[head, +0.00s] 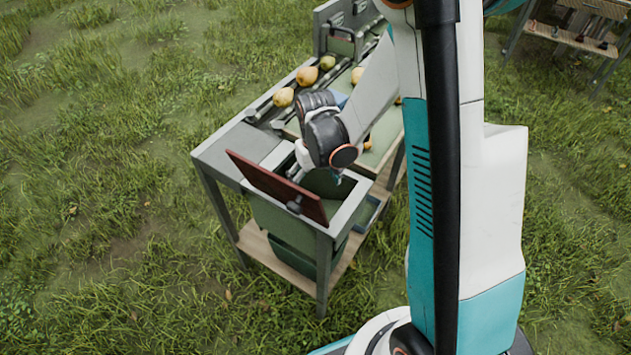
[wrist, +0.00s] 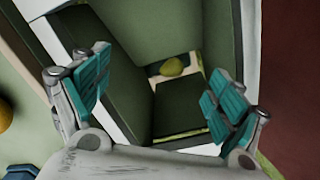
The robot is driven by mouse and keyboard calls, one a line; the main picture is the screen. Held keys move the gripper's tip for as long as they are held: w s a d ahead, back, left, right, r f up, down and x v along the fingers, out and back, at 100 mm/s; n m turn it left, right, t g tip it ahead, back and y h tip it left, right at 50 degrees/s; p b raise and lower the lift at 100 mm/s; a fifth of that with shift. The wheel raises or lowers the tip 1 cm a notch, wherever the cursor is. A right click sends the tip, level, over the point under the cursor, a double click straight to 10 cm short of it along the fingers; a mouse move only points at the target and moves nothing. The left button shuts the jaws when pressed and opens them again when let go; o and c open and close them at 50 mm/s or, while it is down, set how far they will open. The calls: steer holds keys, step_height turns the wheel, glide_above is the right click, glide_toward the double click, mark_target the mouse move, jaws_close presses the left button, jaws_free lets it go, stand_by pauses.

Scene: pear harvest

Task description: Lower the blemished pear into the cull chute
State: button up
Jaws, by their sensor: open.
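A yellow-green pear (wrist: 172,66) lies deep in the green-walled cull chute (wrist: 184,25) in the wrist view, on a light patch at the far end of its dark floor. It is too small to tell any blemish. My gripper (wrist: 160,66) is open, with its two teal-padded fingers spread over the chute mouth. Nothing is between them, and the pear lies well below, apart from them. In the head view the chute (head: 276,219) is at the near end of the stand, with its red-brown lid (head: 275,185) tilted up. My wrist hides part of the mouth and the fingers.
Several pears, such as one yellow pear (head: 283,97), lie on the sorting stand (head: 227,146) beyond the chute. The raised lid stands close to my wrist. A second table (head: 572,37) is at the far right. Open grass lies left.

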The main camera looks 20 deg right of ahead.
steer(key=shift+r, duration=0.1)
step_height(320, 180, up, 12)
stand_by(0.5)
stand_by(1.2)
steer(key=s+r+t, duration=0.7)
steer(key=s+r, duration=0.5)
steer(key=s, duration=0.3)
steer(key=shift+a+m, duration=0.2)
steer(key=shift+m, duration=0.2)
stand_by(0.6)
